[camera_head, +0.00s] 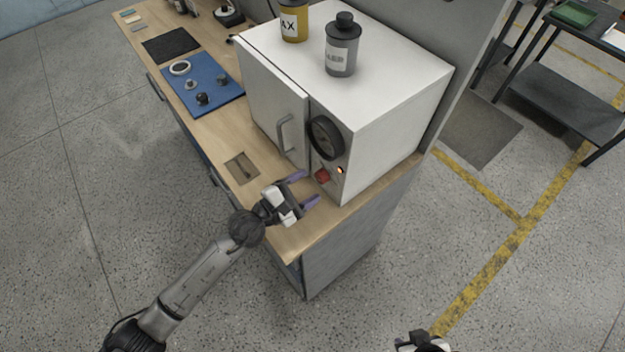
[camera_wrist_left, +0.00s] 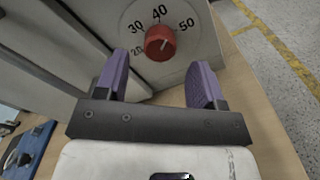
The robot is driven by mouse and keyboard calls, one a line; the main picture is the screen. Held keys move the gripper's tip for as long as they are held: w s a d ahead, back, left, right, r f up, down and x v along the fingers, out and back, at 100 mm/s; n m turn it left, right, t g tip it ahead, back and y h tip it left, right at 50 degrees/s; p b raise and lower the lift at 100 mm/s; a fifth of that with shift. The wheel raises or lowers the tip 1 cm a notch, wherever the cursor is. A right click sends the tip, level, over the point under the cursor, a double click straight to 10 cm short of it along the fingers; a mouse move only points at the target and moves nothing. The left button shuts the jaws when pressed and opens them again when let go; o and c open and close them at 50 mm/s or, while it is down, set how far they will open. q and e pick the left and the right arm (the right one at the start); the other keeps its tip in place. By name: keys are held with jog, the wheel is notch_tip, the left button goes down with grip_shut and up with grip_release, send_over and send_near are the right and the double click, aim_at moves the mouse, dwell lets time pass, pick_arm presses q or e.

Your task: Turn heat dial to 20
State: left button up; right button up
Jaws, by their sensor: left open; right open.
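The heat dial (camera_head: 322,175) is a small red knob low on the front panel of a white oven (camera_head: 390,110). In the left wrist view the heat dial (camera_wrist_left: 159,43) is ringed by the numbers 20, 30, 40 and 50. Its light pointer mark seems to slant up and right, between 40 and 50. My left gripper (camera_head: 308,188) is open with purple fingers, just in front of the dial. In the left wrist view the dial lies between the left gripper's fingers (camera_wrist_left: 160,64), beyond their tips and apart from them. My right gripper (camera_head: 424,341) shows only partly at the bottom edge, away from the oven.
A large black dial (camera_head: 326,137) sits above the red one, with a lit orange lamp (camera_head: 340,170) beside it. The oven door handle (camera_head: 284,133) is to the left. Two canisters (camera_head: 342,45) stand on top. A blue mat (camera_head: 203,84) with small parts lies on the wooden bench.

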aim_at(322, 176)
pick_arm(q)
jog(key=shift+x, duration=1.25)
jog(key=shift+c, duration=0.2)
jog(key=c, duration=0.9)
